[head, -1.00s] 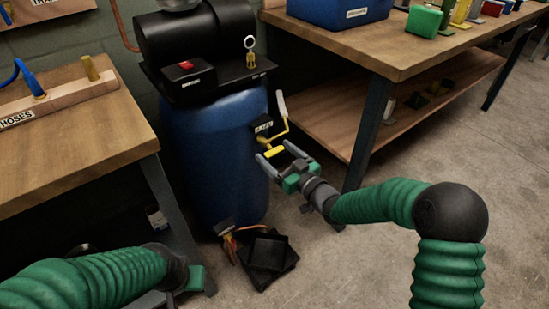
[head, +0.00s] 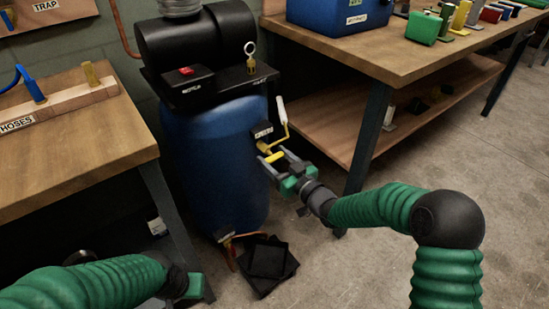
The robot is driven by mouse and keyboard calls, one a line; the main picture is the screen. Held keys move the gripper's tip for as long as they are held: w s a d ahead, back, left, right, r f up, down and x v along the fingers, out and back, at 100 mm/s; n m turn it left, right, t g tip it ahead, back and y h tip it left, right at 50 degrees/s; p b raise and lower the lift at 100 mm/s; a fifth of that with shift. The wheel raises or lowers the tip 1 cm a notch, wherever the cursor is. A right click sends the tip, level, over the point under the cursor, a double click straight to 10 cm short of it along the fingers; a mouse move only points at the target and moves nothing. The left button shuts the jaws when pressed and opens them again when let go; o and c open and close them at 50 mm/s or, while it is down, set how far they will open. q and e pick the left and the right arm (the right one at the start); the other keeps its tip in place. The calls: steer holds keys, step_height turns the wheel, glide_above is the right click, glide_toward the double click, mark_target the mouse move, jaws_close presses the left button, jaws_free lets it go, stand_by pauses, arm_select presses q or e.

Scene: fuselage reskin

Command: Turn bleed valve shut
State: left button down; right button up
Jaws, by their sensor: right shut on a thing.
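A blue barrel (head: 200,165) stands between two benches, with black equipment on top. On its right side is a small valve with a yellow handle (head: 275,156) and brass stem, below a black label (head: 262,131) too small to read. A yellow crank with a white grip (head: 281,110) rises just beside it. My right gripper (head: 272,161) reaches in from the right and is shut on the yellow handle. Its fingers partly hide the handle. My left gripper (head: 195,287) is low at the left, away from the barrel; its fingers are not clear.
A wooden bench (head: 80,125) with a hose rack is at the left. Another bench (head: 400,55) with a lower shelf is at the right. A copper-coloured fitting (head: 228,240) and black trays (head: 268,258) are at the barrel's foot. Floor at the right is clear.

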steer(key=shift+r+m+p, duration=0.15)
steer(key=shift+m+p, duration=0.55)
steer(key=shift+p, duration=0.35)
steer(key=m+p, duration=0.4)
steer(key=shift+p, duration=0.35)
steer(key=m+p, duration=0.2)
steer(key=m, duration=0.1)
steer(key=m+p, duration=0.2)
steer(key=shift+d+m, duration=0.1)
steer(key=shift+m, duration=0.3)
steer(key=m+p, duration=0.1)
steer(key=m, duration=0.2)
steer(key=shift+f+m+p, duration=0.15)
steer(key=shift+m+p, duration=0.1)
steer(key=shift+m, duration=0.7)
steer(key=shift+f+m+p, duration=0.1)
steer(key=shift+m+p, duration=0.1)
steer(key=shift+m, duration=0.75)
steer(key=o, duration=1.3)
steer(key=shift+o, duration=0.3)
